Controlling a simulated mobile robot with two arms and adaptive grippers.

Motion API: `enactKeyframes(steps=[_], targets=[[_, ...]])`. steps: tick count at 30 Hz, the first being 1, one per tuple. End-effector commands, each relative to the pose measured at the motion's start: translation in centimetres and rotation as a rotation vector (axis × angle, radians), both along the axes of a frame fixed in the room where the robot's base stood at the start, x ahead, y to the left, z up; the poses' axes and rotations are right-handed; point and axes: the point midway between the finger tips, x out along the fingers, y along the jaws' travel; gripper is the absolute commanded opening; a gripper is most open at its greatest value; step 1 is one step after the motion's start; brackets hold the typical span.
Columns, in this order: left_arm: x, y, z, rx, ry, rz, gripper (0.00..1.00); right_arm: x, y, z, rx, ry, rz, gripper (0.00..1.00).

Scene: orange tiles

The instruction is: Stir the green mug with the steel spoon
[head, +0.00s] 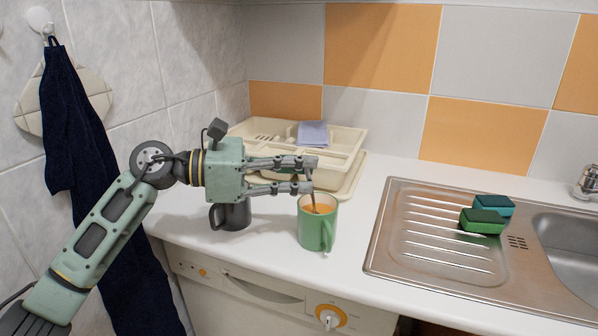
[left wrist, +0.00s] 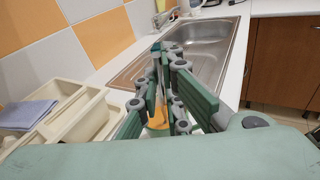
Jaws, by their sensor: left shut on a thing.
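The green mug (head: 316,231) stands upright on the white counter, with its handle toward the front and an orange-brown liquid inside. My left gripper (head: 309,176) is above the mug's rim, shut on the steel spoon (head: 313,203), whose lower end goes down into the liquid. Most of the spoon's handle is hidden by the fingers. In the left wrist view the fingers (left wrist: 167,95) come together in front of the camera, and a bit of the orange liquid (left wrist: 157,120) shows between them. My right gripper is not in view.
A dark grey mug (head: 232,215) stands left of the green mug, below my gripper. A cream dish rack (head: 350,142) with a blue cloth (head: 312,134) is behind. The steel sink (head: 425,255) with green sponges (head: 484,220) is at right. Counter between mug and sink is clear.

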Motion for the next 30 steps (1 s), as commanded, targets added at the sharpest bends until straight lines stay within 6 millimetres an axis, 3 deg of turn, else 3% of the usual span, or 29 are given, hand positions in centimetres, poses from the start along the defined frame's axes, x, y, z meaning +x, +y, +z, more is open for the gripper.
enactKeyframes(steps=[5,15,30], targets=[[-0.1,0.1,0.8,0.0,-0.001,0.0,0.0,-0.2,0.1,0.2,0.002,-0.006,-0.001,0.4],[-0.3,0.4,2.5,0.0,-0.001,0.0,0.0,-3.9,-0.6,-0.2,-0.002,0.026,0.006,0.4],[-0.9,0.9,6.6,-0.001,-0.001,0.001,0.0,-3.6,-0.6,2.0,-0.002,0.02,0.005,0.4]])
